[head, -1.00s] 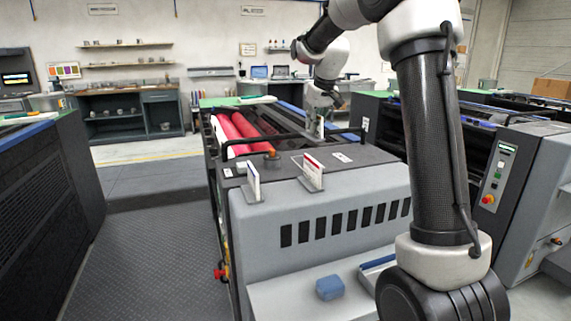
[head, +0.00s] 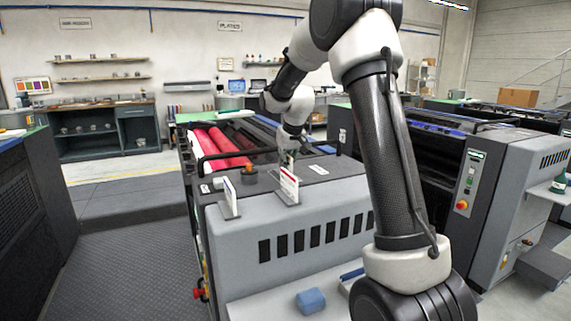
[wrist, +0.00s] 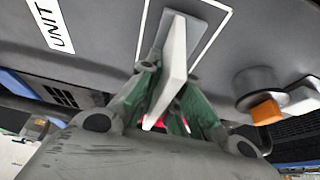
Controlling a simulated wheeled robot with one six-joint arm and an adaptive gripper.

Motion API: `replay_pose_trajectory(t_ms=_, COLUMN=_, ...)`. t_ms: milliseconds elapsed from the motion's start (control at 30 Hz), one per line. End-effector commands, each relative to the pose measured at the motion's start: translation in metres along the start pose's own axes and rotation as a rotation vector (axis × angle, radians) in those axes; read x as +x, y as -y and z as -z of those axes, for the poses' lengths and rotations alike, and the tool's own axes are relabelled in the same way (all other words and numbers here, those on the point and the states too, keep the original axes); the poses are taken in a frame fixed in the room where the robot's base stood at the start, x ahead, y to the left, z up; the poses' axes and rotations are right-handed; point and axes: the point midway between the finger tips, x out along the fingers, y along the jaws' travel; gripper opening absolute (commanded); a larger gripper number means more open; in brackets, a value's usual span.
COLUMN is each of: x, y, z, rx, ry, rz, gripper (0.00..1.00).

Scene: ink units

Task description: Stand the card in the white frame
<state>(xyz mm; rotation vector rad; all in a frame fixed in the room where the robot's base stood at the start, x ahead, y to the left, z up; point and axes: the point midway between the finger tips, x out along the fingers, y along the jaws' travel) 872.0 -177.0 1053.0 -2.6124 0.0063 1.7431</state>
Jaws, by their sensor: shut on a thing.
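The card (head: 289,184), white with a red-marked face, stands upright in a grey foot on top of the grey press unit. My gripper (head: 290,156) is at its upper edge. In the wrist view my gripper (wrist: 169,80) has its green-padded fingers on both sides of the card (wrist: 176,50), shut on it. The white frame (wrist: 211,41) is a thin outline on the dark top. The card's foot appears between its side lines. The near side of the frame is hidden by the fingers, so I cannot tell if the foot is wholly inside.
A second card (head: 229,192) stands in its own holder to the left. An orange knob (head: 249,168) sits close by and shows in the wrist view (wrist: 266,112). A white UNIT label (wrist: 50,25) lies opposite. A blue block (head: 311,300) rests on the lower ledge.

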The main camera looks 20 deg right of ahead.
Motion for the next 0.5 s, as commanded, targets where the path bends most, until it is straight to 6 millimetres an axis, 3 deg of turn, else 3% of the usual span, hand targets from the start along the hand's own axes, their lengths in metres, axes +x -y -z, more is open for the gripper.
replay_pose_trajectory(t_ms=167, x=0.0022, y=0.0, z=-0.001, rx=0.0, ry=0.001, rz=0.0, gripper=0.0)
replay_pose_trajectory(t_ms=300, x=0.0026, y=0.0, z=-0.0011, rx=0.0, ry=0.0, rz=0.0, gripper=0.28)
replay_pose_trajectory(t_ms=500, x=0.0025, y=0.0, z=-0.0011, rx=0.0, ry=0.001, rz=0.0, gripper=0.29)
